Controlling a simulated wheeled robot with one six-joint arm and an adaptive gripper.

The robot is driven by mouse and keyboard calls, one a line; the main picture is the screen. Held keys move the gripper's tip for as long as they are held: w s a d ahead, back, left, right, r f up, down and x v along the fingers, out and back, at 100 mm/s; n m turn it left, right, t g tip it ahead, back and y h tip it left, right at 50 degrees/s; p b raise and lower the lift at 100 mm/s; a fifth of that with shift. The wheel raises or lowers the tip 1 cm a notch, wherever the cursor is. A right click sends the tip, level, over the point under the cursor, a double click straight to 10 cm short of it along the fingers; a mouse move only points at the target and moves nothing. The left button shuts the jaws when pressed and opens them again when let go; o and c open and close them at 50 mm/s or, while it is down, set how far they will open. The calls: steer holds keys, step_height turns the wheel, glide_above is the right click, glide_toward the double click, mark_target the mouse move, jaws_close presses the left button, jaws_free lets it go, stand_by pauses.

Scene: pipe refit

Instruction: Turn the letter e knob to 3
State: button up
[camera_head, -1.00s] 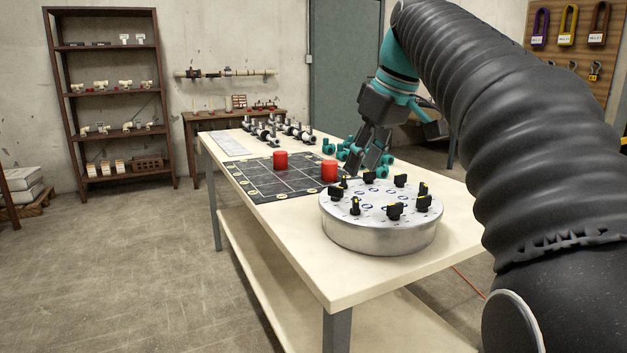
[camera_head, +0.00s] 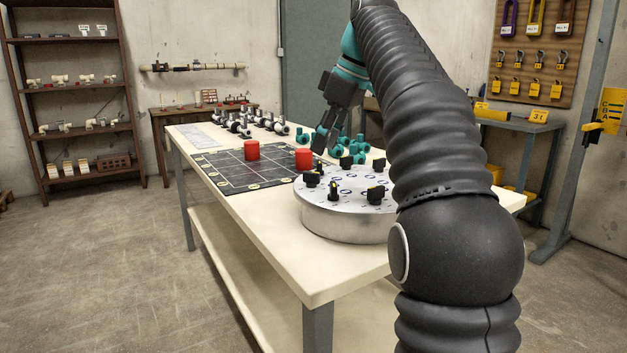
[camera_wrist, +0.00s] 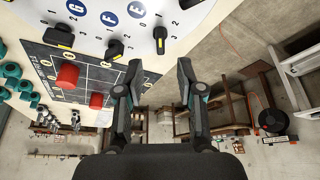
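The round dial plate (camera_head: 345,228) is a silver drum on the table with several black knobs with yellow marks around its rim. In the wrist view, blue letters G (camera_wrist: 75,5), F (camera_wrist: 108,18) and E (camera_wrist: 136,11) show at the top. The knob nearest E is black with a yellow mark (camera_wrist: 160,38); small digits lie around it, and its exact setting is hard to read. My gripper (camera_wrist: 157,85) is open and empty, its fingers apart, below that knob in the picture. In the head view my gripper (camera_head: 324,142) hangs near the plate's far left edge. Letters are unreadable there.
Two red cylinders (camera_head: 304,158) stand at the dark grid mat (camera_head: 235,178) beside the plate. Teal pipe fittings (camera_head: 355,145) lie behind it. My arm hides the plate's right part. The table's front corner (camera_head: 315,285) is clear.

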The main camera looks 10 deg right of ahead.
mark_target(313, 172)
steer(key=b+x, duration=0.2)
steer(key=x, duration=0.5)
steer(key=shift+a, duration=0.1)
jaws_close()
